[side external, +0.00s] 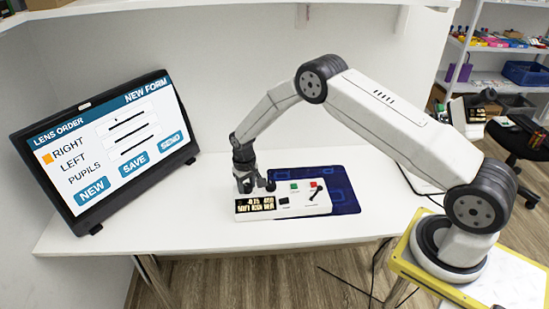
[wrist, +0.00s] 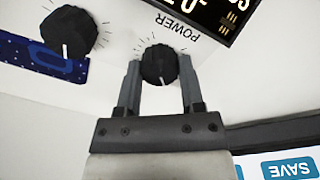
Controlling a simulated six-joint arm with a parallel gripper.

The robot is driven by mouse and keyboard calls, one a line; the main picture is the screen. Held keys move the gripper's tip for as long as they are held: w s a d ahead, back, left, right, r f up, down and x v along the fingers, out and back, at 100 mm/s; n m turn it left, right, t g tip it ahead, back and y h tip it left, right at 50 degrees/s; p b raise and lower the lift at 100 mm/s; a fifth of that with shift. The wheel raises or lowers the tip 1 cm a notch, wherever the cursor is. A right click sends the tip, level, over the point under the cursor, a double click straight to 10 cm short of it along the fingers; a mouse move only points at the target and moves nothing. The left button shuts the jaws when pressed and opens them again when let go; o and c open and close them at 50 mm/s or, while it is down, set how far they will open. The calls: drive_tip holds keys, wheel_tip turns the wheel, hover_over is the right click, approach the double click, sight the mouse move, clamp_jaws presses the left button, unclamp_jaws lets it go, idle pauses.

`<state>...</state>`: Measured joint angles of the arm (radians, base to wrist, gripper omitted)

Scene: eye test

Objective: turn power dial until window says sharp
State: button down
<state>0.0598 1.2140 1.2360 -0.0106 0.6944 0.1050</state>
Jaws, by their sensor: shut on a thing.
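The power dial (wrist: 158,62) is a black ridged knob on a white panel, with tick marks around it and the word POWER upside down beside it. Its white mark points down in the wrist view, slightly right. My gripper (wrist: 160,70) is shut on the dial, one finger on each side. In the side view my gripper (side external: 245,186) reaches down onto the left part of the white device (side external: 318,207) and hides the dial. The window (side external: 255,205) is dark with glowing characters, too small to read surely. In the wrist view the window (wrist: 200,8) is cut off at the top.
A second black dial (wrist: 69,31) is close left of the gripped one. A green button (side external: 294,187), a red button (side external: 313,184) and a black lever sit on the device. It rests on a blue mat (side external: 345,190). A monitor (side external: 110,145) showing LENS ORDER stands left.

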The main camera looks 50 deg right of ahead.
sight(247, 186)
drive_tip(key=shift+n, duration=1.3)
drive_tip(key=shift+c, duration=1)
unclamp_jaws()
drive_tip(key=shift+r, duration=3.85)
drive_tip(key=shift+r, duration=0.15)
